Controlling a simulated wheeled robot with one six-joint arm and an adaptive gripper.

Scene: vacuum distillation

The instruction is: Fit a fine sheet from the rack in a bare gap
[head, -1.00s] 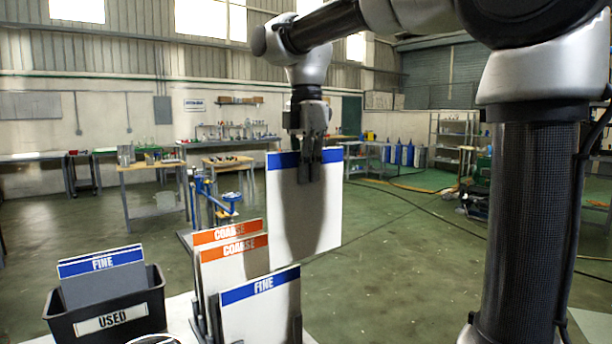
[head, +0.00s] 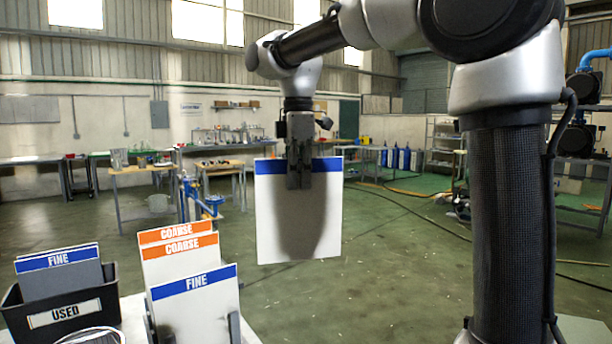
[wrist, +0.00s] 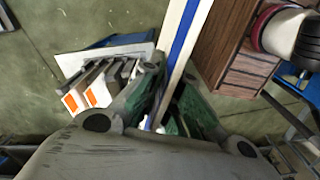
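My gripper (head: 299,180) is shut on a white sheet (head: 297,225) with a blue top band. It holds the sheet upright in the air, to the right of the rack. The held sheet (wrist: 181,45) also shows edge-on between the fingers in the wrist view (wrist: 160,95). The rack (head: 234,327) holds a sheet marked FINE (head: 197,305) with a blue band in front. Two orange-banded sheets marked COARSE (head: 178,240) stand behind it. The held sheet's label is covered by my fingers. No bare gap can be made out in these views.
A black bin marked USED (head: 66,314) holds grey-faced sheets with blue bands, one marked FINE (head: 58,260), left of the rack. A blue pipe stand (head: 209,207) is behind. Blue pipework (head: 590,75) is at the far right. Open green floor lies beyond.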

